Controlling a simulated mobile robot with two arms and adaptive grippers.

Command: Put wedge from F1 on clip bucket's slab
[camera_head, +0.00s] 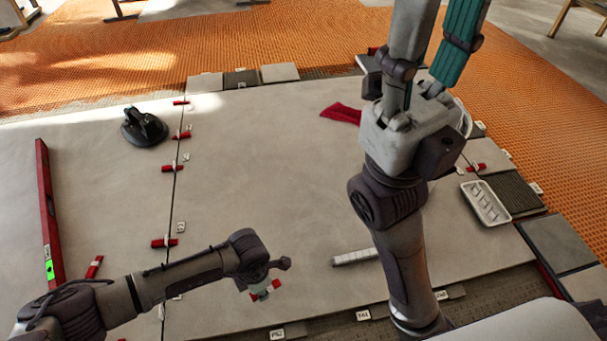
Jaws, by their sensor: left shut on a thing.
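My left gripper (265,284) is low at centre left, just over the big pale slab (270,190). It is shut on a small red wedge (275,285), whose ends show on both sides of the fingers. A pale round rim (464,118), perhaps the clip bucket, is mostly hidden behind my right arm. My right gripper (437,50) points up close to the camera; its fingertips are cut off by the top edge. Several red wedges in white clips, such as one (163,243), sit along the joint left of the slab.
A black suction cup (144,127) and a red level (48,215) lie on the left slab. A red cloth (341,114), a pale bar (355,257) and a white tray (486,203) lie around my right arm. The slab's middle is clear.

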